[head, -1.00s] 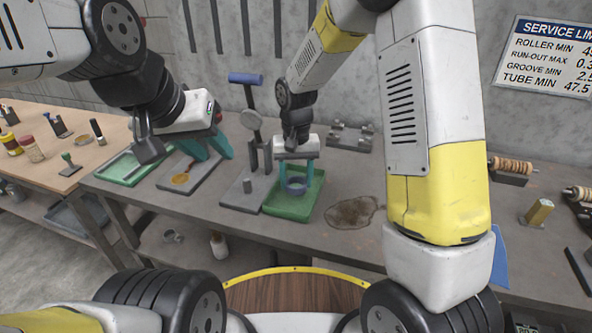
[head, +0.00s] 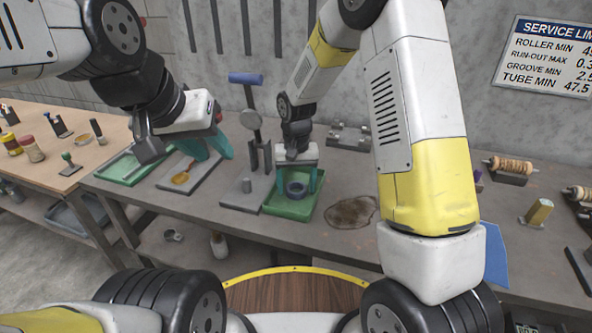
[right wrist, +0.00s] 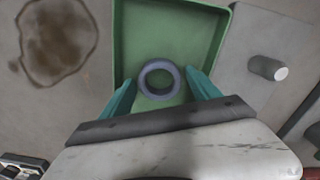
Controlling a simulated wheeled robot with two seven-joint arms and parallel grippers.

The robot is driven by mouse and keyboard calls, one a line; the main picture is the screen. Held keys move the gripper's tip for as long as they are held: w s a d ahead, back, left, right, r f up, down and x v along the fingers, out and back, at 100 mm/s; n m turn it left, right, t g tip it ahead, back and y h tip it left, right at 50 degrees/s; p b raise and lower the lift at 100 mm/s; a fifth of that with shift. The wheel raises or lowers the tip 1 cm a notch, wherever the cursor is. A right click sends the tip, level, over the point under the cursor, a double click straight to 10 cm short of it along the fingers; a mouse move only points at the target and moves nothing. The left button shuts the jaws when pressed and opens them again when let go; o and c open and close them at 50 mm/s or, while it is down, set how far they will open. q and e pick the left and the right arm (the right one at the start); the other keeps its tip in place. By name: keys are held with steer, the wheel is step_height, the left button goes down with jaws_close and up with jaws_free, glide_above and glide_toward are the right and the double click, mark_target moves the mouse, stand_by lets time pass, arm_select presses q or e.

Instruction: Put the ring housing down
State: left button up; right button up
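The ring housing (head: 296,189), a blue-grey ring, lies flat in the green tray (head: 283,212) on the grey bench. In the right wrist view the ring (right wrist: 144,84) lies on the green tray floor, between my teal fingertips. My right gripper (head: 298,184) is open, with its fingers spread on either side of the ring and small gaps showing. My left gripper (head: 207,150) is open and empty, above the grey plate with an orange piece, left of the press stand.
A grey stand with a blue handle (head: 246,78) rises just left of the tray. A dark stain (head: 352,212) marks the bench to the right. Another green tray (head: 122,168) lies at the left. A grey bracket (head: 350,135) stands behind.

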steer(key=shift+r, duration=0.1)
step_height(320, 180, up, 12)
steer(key=s+d+r+t+y, duration=0.1)
steer(key=s+d+r+t, duration=0.1)
steer(key=s+d+r, duration=0.7)
steer(key=s+d+r+t, duration=0.2)
steer(key=s, duration=0.4)
steer(key=s+d+r+t+y, duration=0.1)
steer(key=s+d+r+t, duration=0.1)
steer(key=s, duration=0.4)
steer(key=shift+d+r, duration=0.15)
steer(key=shift+d, duration=0.2)
steer(key=shift+c, duration=0.4)
